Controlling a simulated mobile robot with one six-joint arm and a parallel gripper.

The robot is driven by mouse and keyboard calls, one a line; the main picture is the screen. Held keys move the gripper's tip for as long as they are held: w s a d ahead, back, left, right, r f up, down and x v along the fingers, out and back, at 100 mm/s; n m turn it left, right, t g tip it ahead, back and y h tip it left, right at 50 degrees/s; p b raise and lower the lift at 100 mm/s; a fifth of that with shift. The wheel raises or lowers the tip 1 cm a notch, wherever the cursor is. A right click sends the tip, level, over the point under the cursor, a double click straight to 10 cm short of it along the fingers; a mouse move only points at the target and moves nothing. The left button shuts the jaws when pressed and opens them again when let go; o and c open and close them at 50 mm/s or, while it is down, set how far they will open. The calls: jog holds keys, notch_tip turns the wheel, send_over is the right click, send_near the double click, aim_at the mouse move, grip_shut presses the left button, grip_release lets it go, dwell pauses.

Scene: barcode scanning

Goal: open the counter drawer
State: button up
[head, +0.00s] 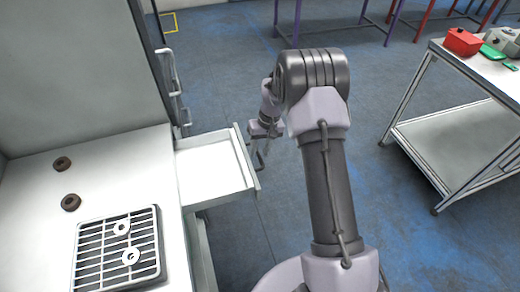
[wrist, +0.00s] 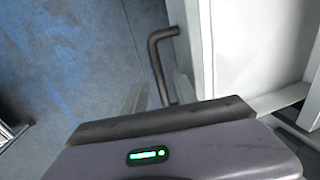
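The counter drawer (head: 212,168) is pulled out from the white counter (head: 120,170), with its empty, pale inside showing in the head view. In the wrist view, its white front edge (wrist: 196,45) runs down at the right. The dark bent bar handle (wrist: 158,62) stands out from that front. My gripper (head: 262,150) is at the handle on the drawer's outer side. In the wrist view, my gripper (wrist: 160,95) has faint, blurred fingers on either side of the handle's lower part. A gap shows between the left finger and the bar, so it looks open.
A tall grey panel (head: 75,75) stands behind. A table (head: 455,130) with red and green items stands right. Blue floor is clear between.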

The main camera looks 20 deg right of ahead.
jog(key=shift+r, duration=0.1)
jog(key=d+r+p, duration=0.3)
jog(key=r+p, duration=0.2)
jog(key=r, duration=1.2)
jog(key=shift+d+p, duration=0.2)
jog(key=shift+p, duration=0.15)
jog(key=shift+s, duration=0.1)
